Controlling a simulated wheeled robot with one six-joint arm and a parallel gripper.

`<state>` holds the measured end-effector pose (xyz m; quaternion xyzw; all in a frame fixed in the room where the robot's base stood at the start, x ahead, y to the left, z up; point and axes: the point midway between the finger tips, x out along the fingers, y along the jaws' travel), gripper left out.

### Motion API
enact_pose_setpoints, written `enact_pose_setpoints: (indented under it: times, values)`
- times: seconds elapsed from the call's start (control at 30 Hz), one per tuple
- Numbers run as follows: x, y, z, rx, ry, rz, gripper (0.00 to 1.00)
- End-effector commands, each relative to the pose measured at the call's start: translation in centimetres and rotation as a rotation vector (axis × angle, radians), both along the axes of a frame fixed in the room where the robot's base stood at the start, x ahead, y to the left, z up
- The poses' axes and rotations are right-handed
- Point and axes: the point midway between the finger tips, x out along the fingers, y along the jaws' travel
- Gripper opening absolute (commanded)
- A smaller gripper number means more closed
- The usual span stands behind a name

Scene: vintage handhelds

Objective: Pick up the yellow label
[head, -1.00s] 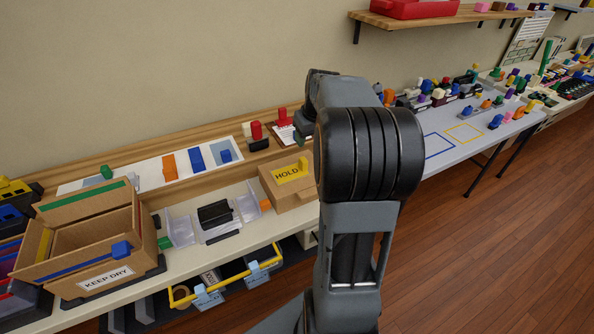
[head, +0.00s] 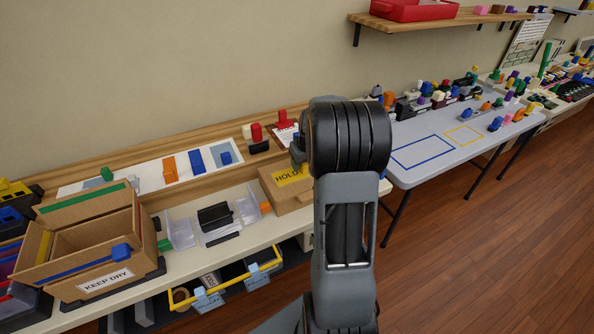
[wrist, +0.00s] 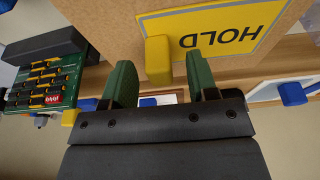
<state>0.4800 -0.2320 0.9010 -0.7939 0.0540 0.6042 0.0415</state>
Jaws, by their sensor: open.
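The yellow label (head: 290,177) reads HOLD and lies on top of a cardboard box (head: 289,198). In the head view my arm hides its right part. In the wrist view the label (wrist: 228,25) appears upside down at the top, with a yellow block-like tab (wrist: 158,60) standing on its near edge. My gripper (wrist: 160,66) is open, with one green finger on each side of the tab in the picture. No contact shows, and I cannot tell whether the fingertips reach as deep as the tab. The gripper itself is hidden behind my arm in the head view.
A clear holder with a black item (head: 215,216) stands left of the box. A larger KEEP DRY carton (head: 88,255) is further left. A table (head: 408,177) stands at right.

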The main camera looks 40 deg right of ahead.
Motion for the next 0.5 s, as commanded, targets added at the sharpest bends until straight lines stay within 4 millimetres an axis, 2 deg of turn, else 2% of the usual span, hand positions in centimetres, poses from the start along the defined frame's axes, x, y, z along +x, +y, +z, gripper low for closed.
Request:
enact_pose_setpoints:
  times: [0.27, 0.5]
  values:
    - [0.09, 0.0, -0.25, 0.0, -0.001, 0.0, 0.53]
    - [0.09, 0.0, -0.24, 0.0, -0.001, 0.001, 0.31]
